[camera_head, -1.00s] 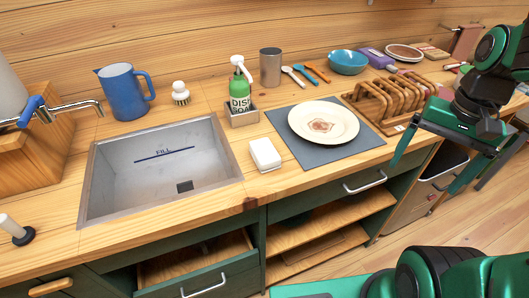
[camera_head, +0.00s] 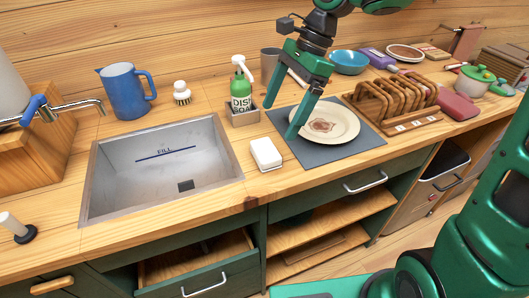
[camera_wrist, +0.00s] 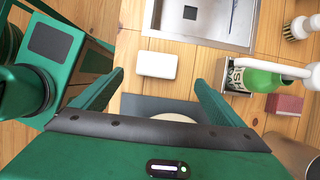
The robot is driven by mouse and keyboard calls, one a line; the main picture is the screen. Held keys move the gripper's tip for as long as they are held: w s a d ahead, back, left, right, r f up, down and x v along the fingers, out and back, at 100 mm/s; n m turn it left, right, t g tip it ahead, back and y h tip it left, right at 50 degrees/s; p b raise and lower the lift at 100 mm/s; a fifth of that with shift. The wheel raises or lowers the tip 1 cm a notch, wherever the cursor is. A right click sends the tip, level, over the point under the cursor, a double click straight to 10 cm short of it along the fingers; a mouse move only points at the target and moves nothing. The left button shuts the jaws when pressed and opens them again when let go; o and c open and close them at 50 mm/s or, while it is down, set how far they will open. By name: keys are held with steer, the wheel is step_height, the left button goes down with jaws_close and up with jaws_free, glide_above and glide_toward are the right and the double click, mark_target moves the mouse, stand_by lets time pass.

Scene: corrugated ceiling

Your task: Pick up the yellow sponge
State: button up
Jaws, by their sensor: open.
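I see no clearly yellow sponge in either view. A white block (camera_head: 266,153), sponge-like in shape, lies on the wooden counter between the sink and the grey mat. It also shows in the wrist view (camera_wrist: 157,64), just beyond the fingertips and roughly centred between them. My gripper (camera_head: 279,120) is open and empty, pointing down above the left part of the mat and plate. In the wrist view my gripper's fingers (camera_wrist: 159,78) are spread wide. A reddish block (camera_wrist: 284,103) sits beside the green soap bottle (camera_wrist: 258,80); the head view does not show it clearly.
The sink (camera_head: 162,165) is left of the white block. A plate (camera_head: 335,124) lies on the grey mat (camera_head: 350,153). The soap bottle (camera_head: 240,95) stands in a caddy (camera_head: 243,118) behind the block. A wooden rack (camera_head: 390,105) is to the right. Counter around the block is clear.

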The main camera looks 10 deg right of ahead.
glide_above(268, 148)
steer(key=w+d, duration=0.1)
steer(key=d, duration=0.1)
steer(key=f, duration=0.4)
steer(key=shift+a+f, duration=0.25)
steer(key=shift+f, duration=0.05)
steer(key=shift+d+x, duration=0.15)
steer(key=shift+x, duration=1.2)
steer(key=shift+d+x, duration=0.15)
steer(key=shift+x, duration=1.15)
steer(key=shift+s, duration=0.15)
steer(key=c, duration=1.1)
